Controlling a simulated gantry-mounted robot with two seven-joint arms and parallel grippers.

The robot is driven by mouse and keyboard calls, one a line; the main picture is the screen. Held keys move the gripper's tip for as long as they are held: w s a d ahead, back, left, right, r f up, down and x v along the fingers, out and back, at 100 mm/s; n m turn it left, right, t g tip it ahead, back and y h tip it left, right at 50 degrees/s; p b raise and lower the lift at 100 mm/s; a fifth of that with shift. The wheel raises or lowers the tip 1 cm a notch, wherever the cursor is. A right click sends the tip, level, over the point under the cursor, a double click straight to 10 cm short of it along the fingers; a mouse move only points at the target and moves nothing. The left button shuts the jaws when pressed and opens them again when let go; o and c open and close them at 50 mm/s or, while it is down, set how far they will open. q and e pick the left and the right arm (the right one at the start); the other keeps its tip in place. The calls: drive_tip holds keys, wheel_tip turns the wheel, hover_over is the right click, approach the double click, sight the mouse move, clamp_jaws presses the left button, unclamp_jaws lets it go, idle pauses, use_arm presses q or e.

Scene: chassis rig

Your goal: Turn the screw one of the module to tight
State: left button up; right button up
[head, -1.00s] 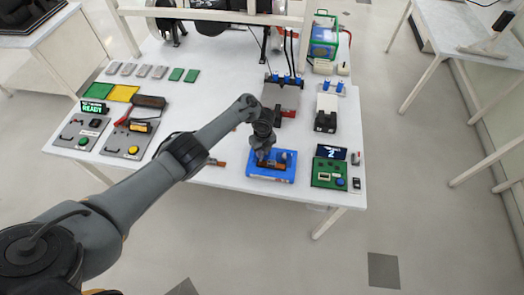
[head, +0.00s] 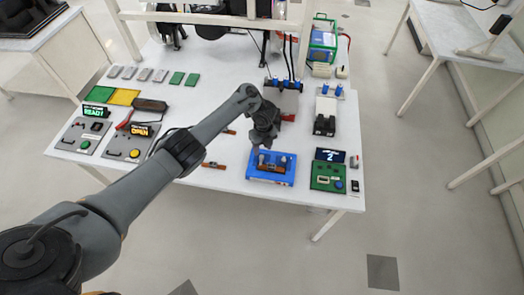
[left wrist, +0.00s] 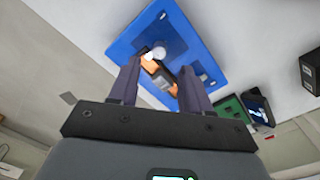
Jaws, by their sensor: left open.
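A blue fixture (head: 271,178) stands near the front edge of the white table, with an orange-brown and dark module (head: 270,168) on it. In the left wrist view the blue fixture (left wrist: 125,46) lies beyond my fingers, and the orange and grey module (left wrist: 158,80) shows between them. A pale round part (left wrist: 158,52) sits by the module; I cannot tell whether it is screw one. My left gripper (head: 262,151) is above the fixture, pointing down. In the wrist view the left gripper (left wrist: 158,75) has its fingers apart, with nothing held between them. My right gripper is not in view.
A green board (head: 328,177) with a small display stands right of the fixture. A black block (head: 324,125) is behind it. Two grey control panels (head: 128,142) are at the left. A small brown part (head: 213,165) lies left of the fixture. The table between is mostly clear.

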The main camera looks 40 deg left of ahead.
sight(262, 156)
use_arm(q)
wheel_tip(262, 156, up, 5)
drive_tip(key=shift+r+p, duration=0.1)
drive_tip(key=shift+p, duration=1.05)
